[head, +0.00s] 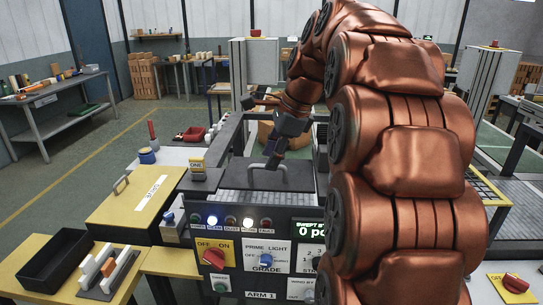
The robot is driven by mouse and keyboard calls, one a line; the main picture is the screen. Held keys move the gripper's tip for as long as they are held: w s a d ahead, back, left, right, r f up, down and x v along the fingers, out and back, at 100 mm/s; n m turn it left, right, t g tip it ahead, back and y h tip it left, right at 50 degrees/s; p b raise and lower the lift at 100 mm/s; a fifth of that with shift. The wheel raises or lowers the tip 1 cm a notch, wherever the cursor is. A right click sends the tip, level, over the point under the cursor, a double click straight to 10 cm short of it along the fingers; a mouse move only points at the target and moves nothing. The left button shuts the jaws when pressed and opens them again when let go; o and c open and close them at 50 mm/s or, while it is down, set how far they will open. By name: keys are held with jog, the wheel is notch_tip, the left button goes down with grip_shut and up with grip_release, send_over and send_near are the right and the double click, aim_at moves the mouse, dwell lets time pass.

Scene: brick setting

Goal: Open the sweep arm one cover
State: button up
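A control cabinet (215,275) marked "ARM 1" stands in front of me. My copper arm hides the cabinet's right side.
A yellow lidded box (112,221) with its own handle stands at the left. In front of it are a black tray (55,263) and a rack with upright pieces (107,274). A blue jar (147,156) and red tray (190,134) sit behind. Open floor lies at the far left.

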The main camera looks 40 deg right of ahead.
jog(key=w+d+r+m, duration=0.1)
jog(key=d+r+m, duration=0.2)
jog(key=d, duration=0.1)
jog(key=shift+t, duration=0.4)
jog(key=shift+p+x, duration=1.15)
jog(key=shift+x, duration=2.8)
jog(key=shift+s+d+f, duration=0.1)
jog(key=shift+d, duration=0.05)
grip_shut()
